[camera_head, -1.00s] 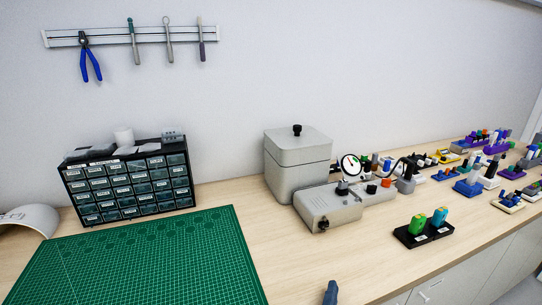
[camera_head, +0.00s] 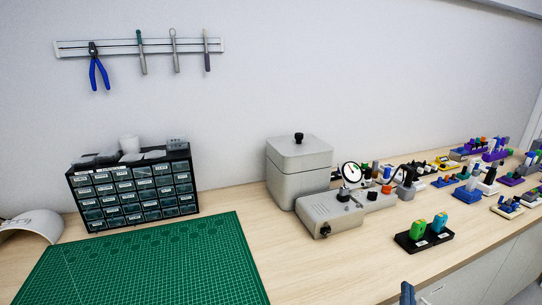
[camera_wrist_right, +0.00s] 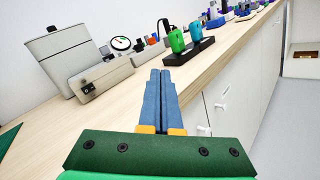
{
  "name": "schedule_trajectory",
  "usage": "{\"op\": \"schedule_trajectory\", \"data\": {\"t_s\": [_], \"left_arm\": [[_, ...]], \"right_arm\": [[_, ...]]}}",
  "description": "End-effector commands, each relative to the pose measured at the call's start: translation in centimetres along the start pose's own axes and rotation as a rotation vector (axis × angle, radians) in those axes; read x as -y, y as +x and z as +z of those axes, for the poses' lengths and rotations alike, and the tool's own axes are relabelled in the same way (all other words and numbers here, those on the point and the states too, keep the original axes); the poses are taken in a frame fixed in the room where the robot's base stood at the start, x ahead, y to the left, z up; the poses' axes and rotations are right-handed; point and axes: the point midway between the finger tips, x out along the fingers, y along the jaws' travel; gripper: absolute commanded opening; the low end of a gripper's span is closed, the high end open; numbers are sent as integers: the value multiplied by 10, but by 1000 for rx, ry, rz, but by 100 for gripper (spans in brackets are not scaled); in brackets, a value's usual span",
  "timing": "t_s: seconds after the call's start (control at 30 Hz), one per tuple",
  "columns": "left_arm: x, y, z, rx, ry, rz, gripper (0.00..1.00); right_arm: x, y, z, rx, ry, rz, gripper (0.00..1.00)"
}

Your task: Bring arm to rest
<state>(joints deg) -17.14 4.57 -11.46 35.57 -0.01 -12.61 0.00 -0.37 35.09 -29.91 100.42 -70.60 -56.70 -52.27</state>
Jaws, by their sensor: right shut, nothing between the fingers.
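My right gripper (camera_wrist_right: 160,76) shows in the right wrist view with its two blue fingers together and nothing between them. It is over the front edge of the bench, in front of the black holder with the green and teal earpieces. In the head view only the tip of my right gripper (camera_head: 407,291) shows at the bottom edge, just off the bench front. My left gripper is not in view.
The wooden bench (camera_head: 330,262) carries a green mat (camera_head: 150,265), a drawer cabinet (camera_head: 133,188), a grey lidded box (camera_head: 299,170), a gauge device (camera_head: 330,213) and a black holder (camera_head: 425,241). Several coloured blocks stand at the right. White cabinet doors (camera_wrist_right: 235,115) are below.

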Motion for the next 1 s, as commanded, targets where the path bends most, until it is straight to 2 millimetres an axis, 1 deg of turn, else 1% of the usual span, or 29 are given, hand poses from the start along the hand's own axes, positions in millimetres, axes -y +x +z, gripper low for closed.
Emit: {"op": "schedule_trajectory", "data": {"t_s": [0.03,0.07,0.1,0.17,0.2,0.27,0.3,0.37,0.4,0.47,0.5,0.57,0.6,0.67,0.7,0.73,0.77,0.8,0.87,0.9,0.97,1.0], "left_arm": [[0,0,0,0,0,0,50],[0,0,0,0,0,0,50],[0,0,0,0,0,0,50],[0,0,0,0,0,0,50],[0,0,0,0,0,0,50],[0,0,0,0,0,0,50],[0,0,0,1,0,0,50],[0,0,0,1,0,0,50],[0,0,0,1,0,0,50],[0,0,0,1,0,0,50],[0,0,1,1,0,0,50],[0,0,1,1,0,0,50],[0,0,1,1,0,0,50],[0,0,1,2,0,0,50],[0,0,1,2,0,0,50],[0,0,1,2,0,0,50],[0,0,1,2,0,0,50],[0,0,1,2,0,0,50],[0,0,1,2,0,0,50],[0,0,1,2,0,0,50],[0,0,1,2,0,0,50],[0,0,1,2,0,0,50]], "right_arm": [[18,0,-19,-59,24,-43,0],[30,-1,-30,-95,44,-71,0],[46,-2,-43,-141,71,-109,0],[72,-6,-63,-206,117,-176,0],[91,-10,-77,-250,154,-226,0],[122,-20,-97,-312,215,-313,0],[144,-29,-110,-350,265,-380,0],[182,-47,-128,-398,352,-497,0],[208,-62,-139,-423,420,-586,0],[250,-90,-153,-439,543,-741,0],[279,-113,-160,-432,638,-856,0],[321,-151,-165,-383,793,-1034,0],[347,-177,-165,-323,903,-1148,0],[382,-217,-159,-193,1069,-1306,0],[404,-243,-152,-78,1181,-1397,0],[419,-263,-144,23,1263,-1456,0],[406,-276,-163,21,1317,-1490,0],[383,-294,-191,-22,1355,-1528,0],[351,-320,-224,-65,1405,-1590,0],[330,-337,-243,-92,1438,-1630,0],[297,-360,-268,-130,1485,-1685,0],[276,-373,-282,-154,1512,-1717,0]]}}
